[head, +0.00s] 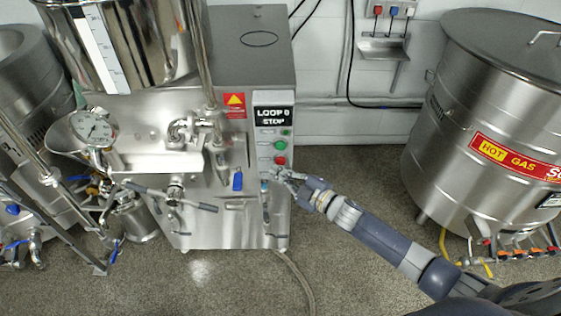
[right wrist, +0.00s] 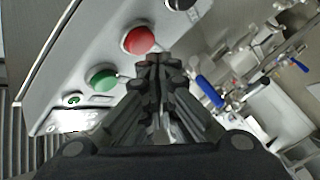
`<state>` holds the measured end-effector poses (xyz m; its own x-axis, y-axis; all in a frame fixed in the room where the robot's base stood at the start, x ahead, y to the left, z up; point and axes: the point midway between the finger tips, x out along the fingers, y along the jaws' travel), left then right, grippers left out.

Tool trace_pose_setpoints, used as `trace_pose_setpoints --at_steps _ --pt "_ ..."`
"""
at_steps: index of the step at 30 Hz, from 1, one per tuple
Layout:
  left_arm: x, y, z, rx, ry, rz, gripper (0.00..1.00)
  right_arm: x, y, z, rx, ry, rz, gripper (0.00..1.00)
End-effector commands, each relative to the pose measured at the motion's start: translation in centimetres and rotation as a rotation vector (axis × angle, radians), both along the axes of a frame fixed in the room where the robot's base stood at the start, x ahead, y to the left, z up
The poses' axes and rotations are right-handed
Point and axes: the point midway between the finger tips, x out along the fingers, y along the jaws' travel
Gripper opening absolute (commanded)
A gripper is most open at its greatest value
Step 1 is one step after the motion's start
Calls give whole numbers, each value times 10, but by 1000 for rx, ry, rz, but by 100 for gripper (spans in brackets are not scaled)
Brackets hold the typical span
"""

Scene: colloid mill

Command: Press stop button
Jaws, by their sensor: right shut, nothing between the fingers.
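The red button (head: 281,160) sits on the control panel (head: 262,139) of the steel mill, below a green button (head: 280,145). A black label reading "LOOP 0 STOP" (head: 272,116) is above them. In the right wrist view the red button (right wrist: 138,40) is just beyond my fingertips, with the green button (right wrist: 102,79) to its lower left. My right gripper (head: 275,173) is shut and empty, close to the panel just below the red button; it also shows in the right wrist view (right wrist: 151,62). I cannot tell whether it touches the panel. My left gripper is not in view.
A black knob (right wrist: 180,4) shows at the top of the right wrist view. A large steel tank (head: 470,110) stands at the right. The floor between mill and tank is mostly clear, with a hose.

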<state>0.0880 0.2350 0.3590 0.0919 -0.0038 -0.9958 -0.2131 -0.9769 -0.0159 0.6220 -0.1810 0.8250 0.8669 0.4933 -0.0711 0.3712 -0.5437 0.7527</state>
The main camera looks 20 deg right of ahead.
Motion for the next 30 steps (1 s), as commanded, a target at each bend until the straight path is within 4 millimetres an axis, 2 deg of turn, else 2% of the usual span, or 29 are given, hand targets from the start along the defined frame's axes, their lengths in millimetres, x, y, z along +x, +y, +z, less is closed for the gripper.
trace_pose_setpoints --at_steps 7,21,30 --pt "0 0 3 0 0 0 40 -4 2 1 1 0 1 0" --pt "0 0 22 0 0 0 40 -45 13 1 1 0 1 0" --pt "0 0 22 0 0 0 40 -48 14 0 0 -1 1 0"
